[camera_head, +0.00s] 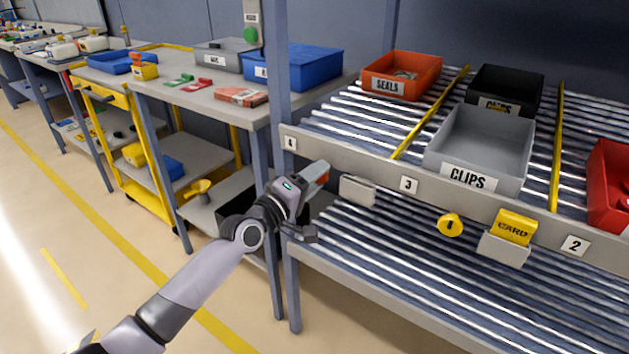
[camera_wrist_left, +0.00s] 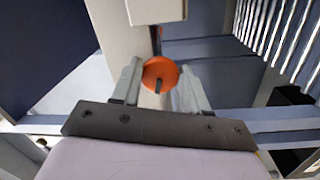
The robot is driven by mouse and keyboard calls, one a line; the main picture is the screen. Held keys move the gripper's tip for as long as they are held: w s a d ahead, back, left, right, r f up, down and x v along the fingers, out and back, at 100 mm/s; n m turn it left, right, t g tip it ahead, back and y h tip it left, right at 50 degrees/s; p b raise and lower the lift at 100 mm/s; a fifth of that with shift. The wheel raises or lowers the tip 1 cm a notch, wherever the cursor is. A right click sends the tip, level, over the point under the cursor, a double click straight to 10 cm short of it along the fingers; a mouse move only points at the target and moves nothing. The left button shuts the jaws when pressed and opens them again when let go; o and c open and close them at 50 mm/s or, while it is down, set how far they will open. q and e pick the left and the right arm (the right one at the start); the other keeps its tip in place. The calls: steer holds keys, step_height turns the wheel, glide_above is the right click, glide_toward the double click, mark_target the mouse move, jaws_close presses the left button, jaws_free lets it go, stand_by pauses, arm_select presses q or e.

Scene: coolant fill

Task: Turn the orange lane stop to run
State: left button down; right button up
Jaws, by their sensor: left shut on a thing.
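The orange lane stop (camera_wrist_left: 161,71) is a round knob with a short dark mark on its face, seen in the left wrist view. My left gripper (camera_wrist_left: 160,88) is shut on it, with one finger on each side of the knob. The gripper hides most of the knob there. My right gripper is not in view.
The rack's front rail (camera_head: 331,156) carries an empty white holder (camera_head: 357,190), a yellow lane stop (camera_head: 450,225) and a holder with a yellow card (camera_head: 514,228). An orange seals bin (camera_head: 402,75) and a grey clips bin (camera_head: 481,145) sit on the rollers. Open floor lies left.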

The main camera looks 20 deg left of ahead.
arm_select(q)
steer(key=shift+n+b, duration=0.4)
steer(key=shift+n, duration=1.2)
steer(key=c, duration=0.6)
jaws_free()
steer(key=v, duration=0.7)
steer(key=shift+p, duration=0.4)
